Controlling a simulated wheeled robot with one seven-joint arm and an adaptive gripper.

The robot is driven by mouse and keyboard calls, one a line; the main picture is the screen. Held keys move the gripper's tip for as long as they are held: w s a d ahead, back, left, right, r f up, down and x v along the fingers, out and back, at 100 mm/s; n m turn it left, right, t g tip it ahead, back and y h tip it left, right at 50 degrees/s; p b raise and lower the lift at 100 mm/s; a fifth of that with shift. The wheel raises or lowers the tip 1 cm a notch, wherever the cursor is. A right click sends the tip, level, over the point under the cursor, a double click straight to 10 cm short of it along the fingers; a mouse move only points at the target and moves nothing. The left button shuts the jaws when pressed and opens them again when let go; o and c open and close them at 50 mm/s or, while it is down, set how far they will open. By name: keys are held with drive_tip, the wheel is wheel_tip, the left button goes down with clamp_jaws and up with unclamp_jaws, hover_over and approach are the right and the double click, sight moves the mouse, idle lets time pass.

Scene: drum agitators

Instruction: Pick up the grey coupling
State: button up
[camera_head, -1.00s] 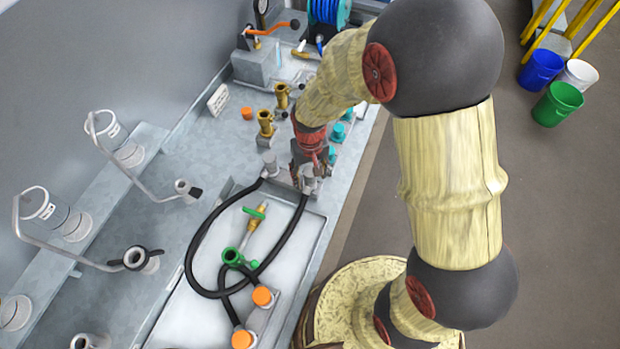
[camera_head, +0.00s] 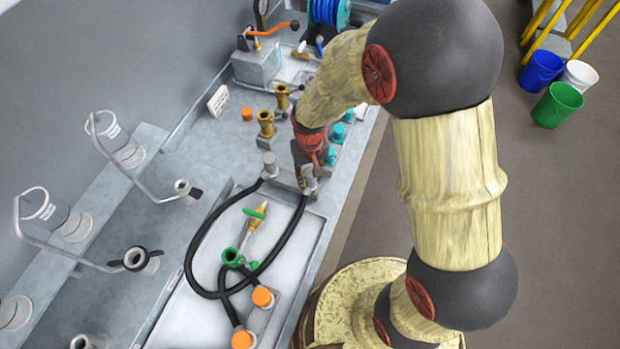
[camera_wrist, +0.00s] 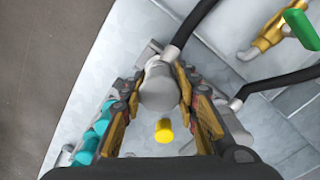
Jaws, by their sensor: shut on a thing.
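The grey coupling (camera_wrist: 158,88) is a pale grey cylinder on the end of a black hose (camera_wrist: 190,30). In the wrist view it stands between the two fingers of my gripper (camera_wrist: 160,80), which are shut on its sides. In the head view my gripper (camera_head: 306,170) is at the back end of the white tray, and the arm hides most of the coupling. A second grey coupling (camera_head: 269,164) on a black hose stands just to its left, apart from my fingers.
Brass fittings (camera_head: 265,124) and teal fittings (camera_head: 337,132) stand close behind my gripper. A white tray (camera_head: 205,305) in front holds looped hoses, a green-handled brass valve (camera_head: 256,215) and orange-capped fittings (camera_head: 262,297). The bench edge is close on the right.

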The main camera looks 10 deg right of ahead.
sight(310, 171)
clamp_jaws()
drive_tip(key=shift+r, duration=0.1)
drive_tip(key=shift+r, duration=0.5)
wheel_tip(310, 171, up, 2)
drive_tip(key=shift+w+r+p, duration=0.1)
drive_tip(key=shift+p, duration=0.3)
drive_tip(key=s+r+p, duration=0.2)
drive_tip(key=s+r, duration=0.7)
drive_tip(key=s, duration=0.5)
drive_tip(key=shift+a+r, duration=0.35)
drive_tip(key=shift+a, duration=0.1)
